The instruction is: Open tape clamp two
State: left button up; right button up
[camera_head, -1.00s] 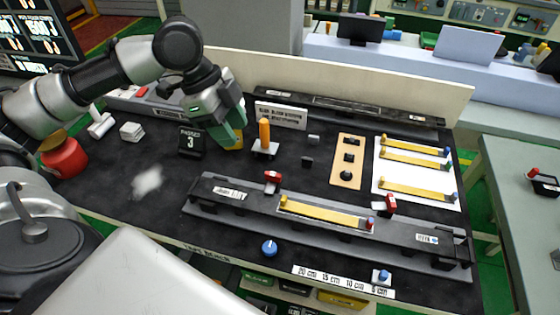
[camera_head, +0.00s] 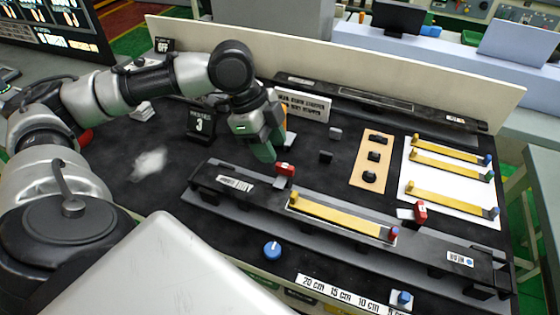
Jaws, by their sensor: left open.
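Two red clamps stand along the back edge of the long black fixture (camera_head: 235,187). One red clamp (camera_head: 285,169) is near its left part, and the other red clamp (camera_head: 420,212) is farther right. I cannot read a number on either. A yellow tape strip (camera_head: 340,215) lies along the fixture between them, with a yellow end at left and a red and blue end at right. My left gripper (camera_head: 270,147) is open, with green fingers pointing down, just behind and left of the left red clamp and apart from it. My right gripper is not in view.
A white sheet (camera_head: 450,212) with several yellow strips lies at right. A wooden board with black knobs (camera_head: 358,181) is beside it. A blue knob (camera_head: 272,251) is in front of the fixture. A black sign reading 3 (camera_head: 199,124) stands at left. A low cream wall (camera_head: 400,87) closes the back.

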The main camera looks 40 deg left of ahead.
aim_at(281, 164)
pick_arm(q)
jog(key=x, duration=0.5)
jog(key=shift+w, duration=0.1)
grip_shut()
jog(key=shift+r, duration=0.1)
